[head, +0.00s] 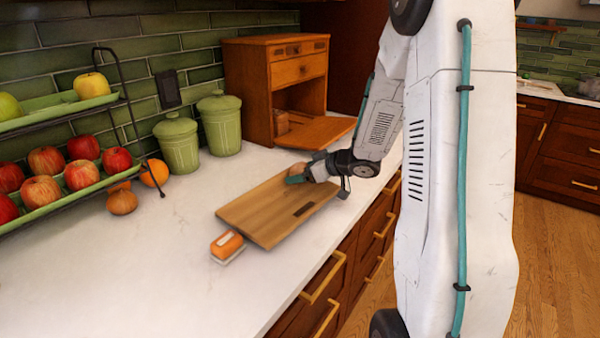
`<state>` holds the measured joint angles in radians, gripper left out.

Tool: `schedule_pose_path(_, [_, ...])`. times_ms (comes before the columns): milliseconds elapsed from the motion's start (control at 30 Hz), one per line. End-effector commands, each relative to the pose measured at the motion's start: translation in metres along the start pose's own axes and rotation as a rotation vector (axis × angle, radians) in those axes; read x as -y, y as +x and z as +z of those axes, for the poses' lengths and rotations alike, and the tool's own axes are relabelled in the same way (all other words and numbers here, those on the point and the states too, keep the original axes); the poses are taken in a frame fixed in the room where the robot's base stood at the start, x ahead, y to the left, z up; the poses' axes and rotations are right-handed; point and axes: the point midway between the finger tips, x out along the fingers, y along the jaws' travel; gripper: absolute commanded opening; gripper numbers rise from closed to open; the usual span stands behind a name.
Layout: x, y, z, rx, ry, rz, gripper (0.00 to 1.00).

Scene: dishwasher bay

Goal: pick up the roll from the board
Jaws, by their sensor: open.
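A small tan-brown rounded thing, which looks like the roll (319,171), shows at the board's far right end, partly hidden by my gripper. My gripper (314,181) is low over that end of the board, with its jaws open around or beside the roll. I cannot tell whether the fingers touch it. A teal fingertip part shows on its left side.
An orange-and-white block (227,246) sits at the board's near left corner. An open wooden bread box (283,80) stands behind, with a brown item inside. The front counter is clear.

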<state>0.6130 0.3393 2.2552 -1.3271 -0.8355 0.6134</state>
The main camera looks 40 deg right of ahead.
Motion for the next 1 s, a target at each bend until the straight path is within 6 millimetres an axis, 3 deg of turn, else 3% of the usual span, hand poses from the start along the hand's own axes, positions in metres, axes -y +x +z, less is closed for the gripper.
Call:
schedule_pose_path(100, [0.000,0.000,0.000,0.000,0.000,0.000,0.85])
schedule_pose_path(267, [0.000,-0.001,0.000,0.000,0.000,0.000,0.41])
schedule_pose_path(733, [0.000,-0.002,-0.004,-0.002,-0.001,0.001,0.40])
schedule_pose_path(1000, [-0.001,-0.016,-0.028,-0.003,-0.004,0.002,0.40])
